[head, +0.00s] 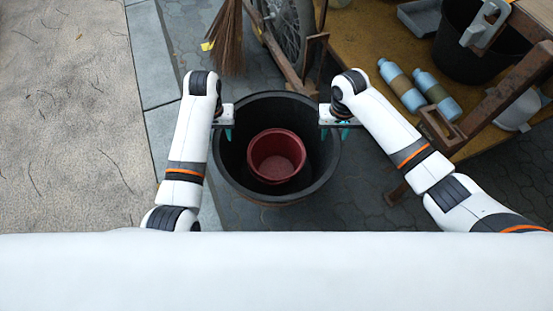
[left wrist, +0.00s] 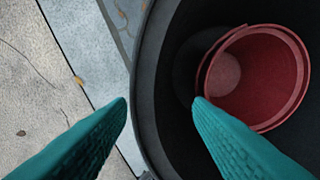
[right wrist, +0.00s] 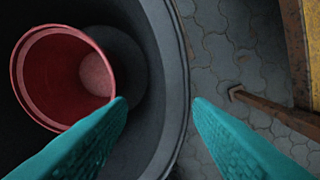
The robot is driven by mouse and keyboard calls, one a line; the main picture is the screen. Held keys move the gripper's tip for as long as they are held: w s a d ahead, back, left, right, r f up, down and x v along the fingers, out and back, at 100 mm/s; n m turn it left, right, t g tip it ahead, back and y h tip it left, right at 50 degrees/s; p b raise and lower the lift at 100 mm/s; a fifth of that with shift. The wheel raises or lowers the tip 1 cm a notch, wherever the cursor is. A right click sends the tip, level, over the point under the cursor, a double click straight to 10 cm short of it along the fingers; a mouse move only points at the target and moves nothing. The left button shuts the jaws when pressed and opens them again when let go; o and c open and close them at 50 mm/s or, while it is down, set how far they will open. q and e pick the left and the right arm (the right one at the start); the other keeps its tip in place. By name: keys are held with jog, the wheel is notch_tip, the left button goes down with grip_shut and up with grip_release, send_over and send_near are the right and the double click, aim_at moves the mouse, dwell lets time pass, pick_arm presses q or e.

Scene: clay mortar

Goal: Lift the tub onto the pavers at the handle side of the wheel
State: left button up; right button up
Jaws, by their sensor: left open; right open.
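A large black tub (head: 322,165) stands on the ground in the middle of the head view. A red pot (head: 277,155) sits inside it. My left gripper (head: 228,133) is open at the tub's left rim, one finger outside and one over the inside, as the left wrist view (left wrist: 160,100) shows. My right gripper (head: 336,130) is open at the right rim, its fingers on either side of the rim in the right wrist view (right wrist: 160,100). A spoked wheel (head: 285,28) stands beyond the tub. Dark pavers (head: 370,175) lie around the tub. Whether the fingers touch the rim is unclear.
A broom head (head: 226,38) hangs beyond the tub at left. A wooden platform (head: 365,45) at right holds two blue bottles (head: 402,86) and a dark bucket (head: 475,45). A rusty bar (head: 500,90) crosses at right. Pale sandy ground (head: 65,130) is open at left.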

aim_at(221, 139)
pick_arm(q)
jog(key=shift+f, duration=2.1)
pick_arm(e)
jog(key=shift+f, duration=2.1)
pick_arm(q)
grip_shut()
pick_arm(e)
grip_shut()
pick_arm(q)
jog(key=shift+r, duration=0.1)
pick_arm(e)
jog(key=shift+r, duration=0.1)
